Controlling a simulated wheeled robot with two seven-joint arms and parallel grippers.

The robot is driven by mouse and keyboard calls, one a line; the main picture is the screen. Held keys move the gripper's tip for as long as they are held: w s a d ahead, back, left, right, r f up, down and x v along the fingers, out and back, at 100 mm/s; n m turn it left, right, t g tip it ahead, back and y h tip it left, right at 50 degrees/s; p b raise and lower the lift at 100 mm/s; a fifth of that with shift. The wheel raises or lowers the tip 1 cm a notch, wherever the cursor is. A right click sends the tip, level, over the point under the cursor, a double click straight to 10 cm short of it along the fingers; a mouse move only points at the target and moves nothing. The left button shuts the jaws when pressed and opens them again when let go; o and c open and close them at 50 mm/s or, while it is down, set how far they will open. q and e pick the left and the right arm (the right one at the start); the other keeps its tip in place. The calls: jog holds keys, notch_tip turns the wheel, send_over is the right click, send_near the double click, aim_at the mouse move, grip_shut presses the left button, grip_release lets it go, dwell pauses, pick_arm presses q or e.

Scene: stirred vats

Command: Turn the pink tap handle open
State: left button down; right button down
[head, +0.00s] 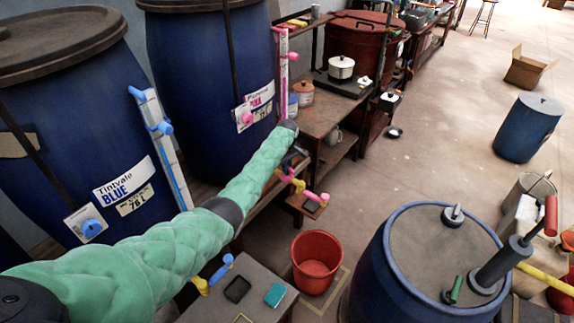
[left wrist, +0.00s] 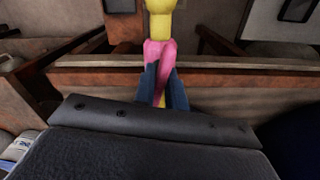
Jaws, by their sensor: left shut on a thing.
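The pink tap handle (left wrist: 160,50) shows in the left wrist view on a yellow tap body (left wrist: 159,27). The two blue-grey fingers of my left gripper (left wrist: 163,90) are shut on it from both sides. In the head view the green-sleeved left arm reaches across to the tap (head: 299,184) below the vat with the pink label (head: 262,95). There the dark wrist hides part of the tap, and the fingers are hard to make out. My right gripper is in neither view.
A large blue-labelled vat (head: 75,130) stands at left, with a blue tap (head: 222,270) low in front. A blue drum (head: 425,270) with a pump stands at right. The floor beyond is mostly open.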

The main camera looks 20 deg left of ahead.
pick_arm(q)
jog(key=shift+r+n+p, duration=0.1)
jog(key=shift+n+p, duration=0.3)
jog(key=shift+n, duration=0.8)
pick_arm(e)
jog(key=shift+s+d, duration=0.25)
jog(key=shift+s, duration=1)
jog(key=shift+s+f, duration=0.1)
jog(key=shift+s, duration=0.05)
pick_arm(q)
jog(key=c, duration=1.4)
grip_release()
jog(key=shift+c, duration=0.2)
